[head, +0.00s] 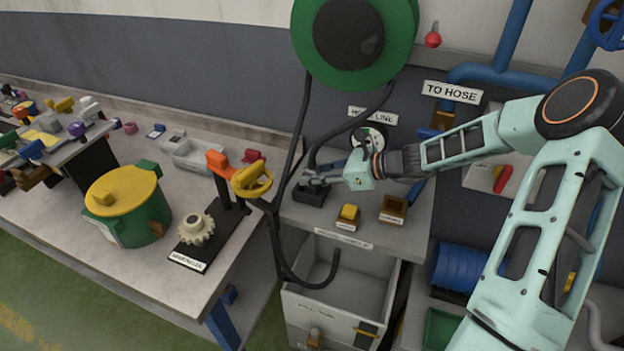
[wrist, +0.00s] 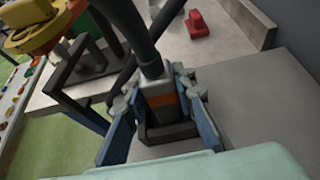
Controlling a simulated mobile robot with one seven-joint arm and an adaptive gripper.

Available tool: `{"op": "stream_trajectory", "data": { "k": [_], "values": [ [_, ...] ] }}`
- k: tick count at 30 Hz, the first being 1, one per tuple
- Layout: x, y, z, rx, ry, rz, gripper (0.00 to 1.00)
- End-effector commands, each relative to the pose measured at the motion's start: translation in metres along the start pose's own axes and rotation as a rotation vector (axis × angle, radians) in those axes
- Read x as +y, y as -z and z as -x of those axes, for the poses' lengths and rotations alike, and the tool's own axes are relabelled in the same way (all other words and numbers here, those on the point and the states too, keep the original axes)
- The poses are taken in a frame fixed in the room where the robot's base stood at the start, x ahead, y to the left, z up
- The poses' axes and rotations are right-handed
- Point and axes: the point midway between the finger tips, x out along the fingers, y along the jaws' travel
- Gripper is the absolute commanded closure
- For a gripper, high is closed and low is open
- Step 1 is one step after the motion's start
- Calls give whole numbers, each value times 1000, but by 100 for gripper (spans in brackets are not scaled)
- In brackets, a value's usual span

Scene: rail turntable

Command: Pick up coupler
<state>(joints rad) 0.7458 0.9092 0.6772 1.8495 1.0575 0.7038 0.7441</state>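The coupler (wrist: 162,98) is a grey piece with an orange band, at the end of a thick black hose (wrist: 138,28). It stands in a black holder (wrist: 170,132), which shows in the head view (head: 309,196) on the bench top. My gripper (wrist: 158,92) has its two blue fingers on either side of the coupler. The fingers look open, with a narrow gap beside the coupler. In the head view my gripper (head: 318,178) is just above the holder and hides most of the coupler.
A yellow handwheel (head: 252,179) stands left of the gripper. The hose hangs from a green reel (head: 305,65). Small yellow (head: 348,214) and brown (head: 393,209) blocks sit in front right. An open grey drawer (head: 340,285) is below. A red piece (wrist: 196,24) lies beyond the holder.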

Motion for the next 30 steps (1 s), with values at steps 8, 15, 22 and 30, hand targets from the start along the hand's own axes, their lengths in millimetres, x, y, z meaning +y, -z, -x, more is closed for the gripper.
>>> {"op": "stream_trajectory", "data": {
  "k": [8,15,22,30],
  "values": [
    [0,-1,0,-1,0,0,100],
    [0,-1,1,-1,0,1,100],
    [0,-10,5,1,1,3,100],
    [8,-37,28,2,3,3,100]
  ]
}}
